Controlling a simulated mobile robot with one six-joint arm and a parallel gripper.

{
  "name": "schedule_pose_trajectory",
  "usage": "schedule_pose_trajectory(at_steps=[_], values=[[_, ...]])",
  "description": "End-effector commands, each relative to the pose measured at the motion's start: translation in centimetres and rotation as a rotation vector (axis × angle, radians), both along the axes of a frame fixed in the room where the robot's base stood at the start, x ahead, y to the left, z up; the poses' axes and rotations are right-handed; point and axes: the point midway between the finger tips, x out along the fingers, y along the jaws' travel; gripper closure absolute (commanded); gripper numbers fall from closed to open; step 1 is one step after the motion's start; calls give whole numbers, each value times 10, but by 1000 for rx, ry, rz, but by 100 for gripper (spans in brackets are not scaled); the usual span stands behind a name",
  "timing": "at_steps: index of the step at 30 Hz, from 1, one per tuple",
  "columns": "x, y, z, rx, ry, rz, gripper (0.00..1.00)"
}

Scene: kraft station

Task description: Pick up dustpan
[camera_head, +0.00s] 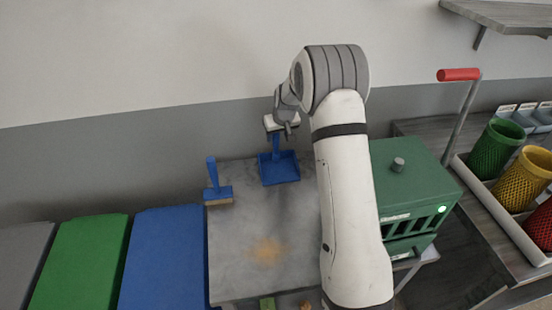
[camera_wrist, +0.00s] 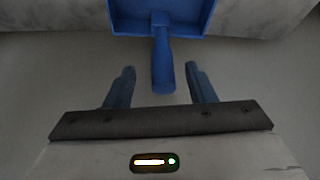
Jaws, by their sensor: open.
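My gripper (camera_head: 274,126) is at the handle end in the head view. In the wrist view my gripper (camera_wrist: 160,75) is open, one finger on each side of the handle end, with a visible gap on both sides. Whether the fingers are level with the handle in height I cannot tell.
A blue hand brush (camera_head: 216,188) stands left of the dustpan. A patch of brownish dust (camera_head: 267,251) is on the worktop (camera_head: 232,270). The wall is close behind the dustpan.

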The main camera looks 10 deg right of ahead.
Motion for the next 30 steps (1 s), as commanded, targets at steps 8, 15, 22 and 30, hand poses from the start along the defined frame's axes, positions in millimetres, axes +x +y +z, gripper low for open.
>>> schedule_pose_trajectory(at_steps=[8, 15, 22, 30], values=[[12, 5, -25, 0, 3, 1, 50], [22, 7, -50, 0, 1, 1, 50], [23, 8, -53, 0, 0, 1, 50], [23, 8, -52, -1, 0, 2, 68]])
